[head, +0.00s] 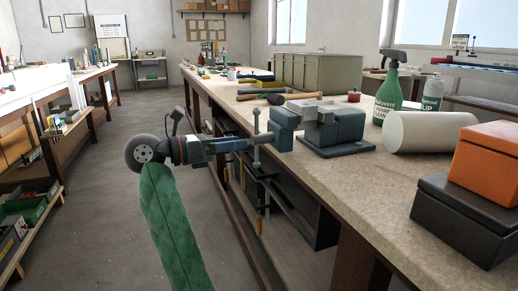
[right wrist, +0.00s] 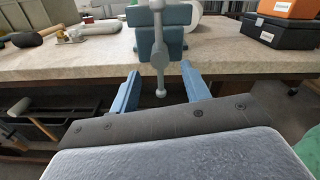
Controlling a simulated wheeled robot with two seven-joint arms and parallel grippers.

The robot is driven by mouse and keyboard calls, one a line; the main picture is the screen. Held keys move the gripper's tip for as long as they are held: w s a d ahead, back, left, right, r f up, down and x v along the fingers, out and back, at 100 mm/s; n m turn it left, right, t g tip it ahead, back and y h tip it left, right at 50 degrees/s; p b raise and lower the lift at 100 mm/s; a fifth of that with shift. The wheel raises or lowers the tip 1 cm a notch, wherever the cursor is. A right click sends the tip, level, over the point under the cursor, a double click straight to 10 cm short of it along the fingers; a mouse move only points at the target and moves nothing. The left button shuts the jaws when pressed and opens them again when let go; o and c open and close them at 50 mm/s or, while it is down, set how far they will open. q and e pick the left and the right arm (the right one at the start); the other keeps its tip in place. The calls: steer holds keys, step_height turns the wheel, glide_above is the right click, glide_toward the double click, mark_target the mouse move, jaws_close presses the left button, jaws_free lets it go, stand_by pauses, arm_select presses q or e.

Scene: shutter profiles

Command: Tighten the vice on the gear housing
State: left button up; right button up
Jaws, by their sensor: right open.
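The blue-grey vice (head: 345,128) stands at the near edge of the workbench. A grey block, seemingly the gear housing (head: 324,109), sits at its jaws; I cannot tell how firmly it is held. The vice's upright bar handle (head: 256,134) hangs on the screw at the left, and it also shows in the right wrist view (right wrist: 158,48). My right gripper (head: 245,145) is at the handle, its blue fingers (right wrist: 161,78) apart. In the right wrist view the handle's lower end appears between them, with no finger visibly closed on it. My left gripper is out of view.
The workbench (head: 400,185) carries a green spray bottle (head: 387,88), a white cylinder (head: 430,131), an orange box (head: 492,155) on a black box (head: 465,215) and a mallet (head: 285,97). Shelves lie under the bench. The floor at left is clear.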

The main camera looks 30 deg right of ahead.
mark_target(259, 140)
steer(key=shift+b+x, duration=0.6)
steer(key=shift+x, duration=2.95)
steer(key=shift+c, duration=0.2)
jaws_close()
